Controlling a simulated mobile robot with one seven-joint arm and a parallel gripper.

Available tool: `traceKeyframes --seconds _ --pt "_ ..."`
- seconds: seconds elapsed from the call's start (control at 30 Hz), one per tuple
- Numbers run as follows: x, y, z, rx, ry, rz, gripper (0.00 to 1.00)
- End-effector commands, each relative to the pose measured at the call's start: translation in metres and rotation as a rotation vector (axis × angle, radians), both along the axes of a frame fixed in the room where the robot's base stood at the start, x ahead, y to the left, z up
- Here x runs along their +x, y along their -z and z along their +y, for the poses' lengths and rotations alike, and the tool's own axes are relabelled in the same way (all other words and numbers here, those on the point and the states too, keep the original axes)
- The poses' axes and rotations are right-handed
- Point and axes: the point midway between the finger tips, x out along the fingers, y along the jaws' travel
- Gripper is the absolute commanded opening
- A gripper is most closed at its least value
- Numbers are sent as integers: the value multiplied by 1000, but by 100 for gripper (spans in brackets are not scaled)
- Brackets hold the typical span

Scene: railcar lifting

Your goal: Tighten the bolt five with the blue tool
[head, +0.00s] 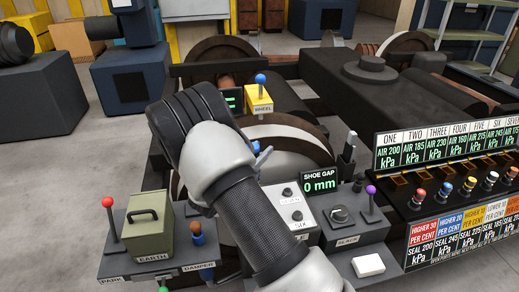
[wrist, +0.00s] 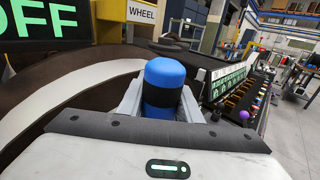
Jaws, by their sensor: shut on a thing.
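In the head view my arm covers most of the gripper, and only a small bluish part shows beside the wheel (head: 295,140). The tool's lower end is hidden. I cannot make out bolt five in either view.
A yellow WHEEL box (head: 258,99) with a blue-knobbed lever stands behind my gripper. A SHOE GAP display (head: 320,181) reads 0 mm. A green EARTH box (head: 147,239), a red-knobbed lever (head: 109,203) and a purple-knobbed lever (head: 370,190) stand nearby. Open floor lies at left.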

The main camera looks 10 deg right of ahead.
Motion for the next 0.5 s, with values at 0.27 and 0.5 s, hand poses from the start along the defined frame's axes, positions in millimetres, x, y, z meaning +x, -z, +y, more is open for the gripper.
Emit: traceKeyframes --seconds 0.27,0.5 --pt "0 9 0 -1 0 -3 1" --pt "0 8 0 -1 0 -3 1"
